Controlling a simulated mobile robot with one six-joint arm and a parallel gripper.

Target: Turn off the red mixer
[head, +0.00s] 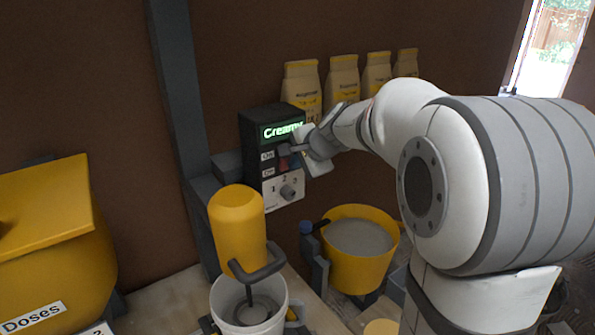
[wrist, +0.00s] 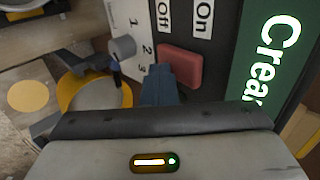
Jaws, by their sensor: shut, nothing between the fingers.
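A dark control box (head: 252,150) carries a lit green display reading "Creamy" (head: 283,130). In the head view the red switch (head: 283,163) is small. My gripper (head: 297,148) is shut and empty, close in front of the switches; I cannot tell whether it touches them. It fills the bottom of the wrist view (wrist: 155,120). The mixer (head: 237,220) over a white bucket (head: 280,290) looks yellow.
A grey knob (head: 287,191) marked 1, 2, 3 is low on the box. A yellow tub of grey mix (head: 388,265) stands below my arm. Several pale bags (head: 343,82) line the back wall. A yellow bin (head: 50,250) labelled "Doses" is at left.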

